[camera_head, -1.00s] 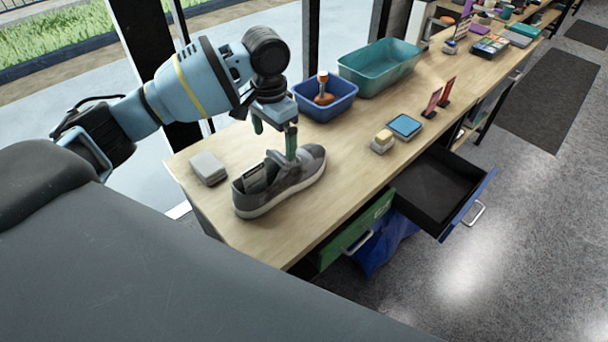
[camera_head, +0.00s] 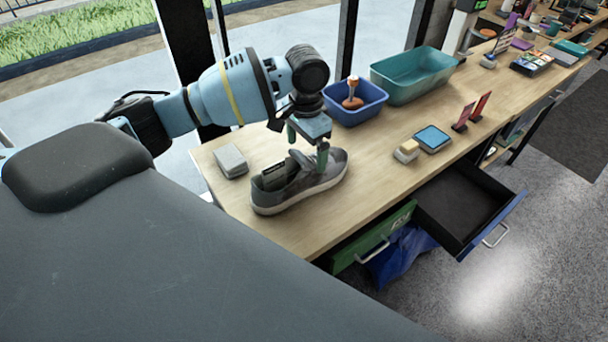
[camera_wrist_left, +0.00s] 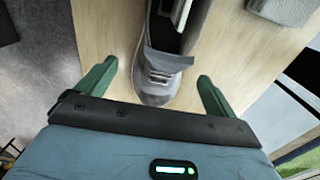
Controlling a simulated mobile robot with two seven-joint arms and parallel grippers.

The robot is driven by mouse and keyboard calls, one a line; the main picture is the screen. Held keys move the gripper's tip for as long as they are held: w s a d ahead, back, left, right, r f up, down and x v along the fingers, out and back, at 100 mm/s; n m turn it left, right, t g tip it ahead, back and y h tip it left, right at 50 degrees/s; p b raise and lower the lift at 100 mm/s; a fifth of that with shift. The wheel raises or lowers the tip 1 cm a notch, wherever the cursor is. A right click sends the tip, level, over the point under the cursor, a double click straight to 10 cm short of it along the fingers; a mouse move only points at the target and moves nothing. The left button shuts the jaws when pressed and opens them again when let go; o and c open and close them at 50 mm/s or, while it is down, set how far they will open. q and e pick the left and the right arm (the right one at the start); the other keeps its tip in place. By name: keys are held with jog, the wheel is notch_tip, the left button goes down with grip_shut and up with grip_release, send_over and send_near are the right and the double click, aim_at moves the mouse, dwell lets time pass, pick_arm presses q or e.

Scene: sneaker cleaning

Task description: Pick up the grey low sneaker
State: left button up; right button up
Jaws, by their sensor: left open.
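The grey low sneaker (camera_head: 303,181) rests upright on the wooden bench (camera_head: 232,203), with a white sole and a dark box-like piece in its opening. In the left wrist view the sneaker (camera_wrist_left: 158,78) shows laces and toe between the fingers. My left gripper (camera_head: 308,147) is open over the front part of the sneaker, one finger on each side; in the left wrist view the gripper (camera_wrist_left: 155,88) has a gap on both sides of the shoe. Whether a finger touches the shoe is not clear. My right gripper is out of view.
A grey block (camera_head: 231,160) lies left of the sneaker. A blue bin (camera_head: 372,112) with an orange-handled brush (camera_head: 352,93) and a teal bin (camera_head: 425,80) stand behind. A sponge-like block (camera_head: 406,151) and a blue pad (camera_head: 433,138) lie to the right. An open drawer (camera_head: 465,215) juts out in front.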

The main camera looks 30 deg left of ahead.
pick_arm(q)
jog(key=shift+a+f, duration=0.15)
jog(key=shift+f, duration=1.05)
jog(key=shift+a+f, duration=0.1)
jog(key=shift+f, duration=1.05)
jog(key=shift+r, duration=0.1)
jog(key=c, duration=1.6)
jog(key=shift+c, duration=0.2)
jog(key=shift+r, duration=1.6)
jog(key=shift+s+d+r, duration=0.15)
jog(key=shift+d+r, duration=0.05)
jog(key=shift+d, duration=0.05)
jog(key=s+d+r, duration=0.1)
jog(key=s+d, duration=0.8)
jog(key=d, duration=0.3)
jog(key=shift+s+r+p, duration=0.15)
jog(key=shift+s+p, duration=0.2)
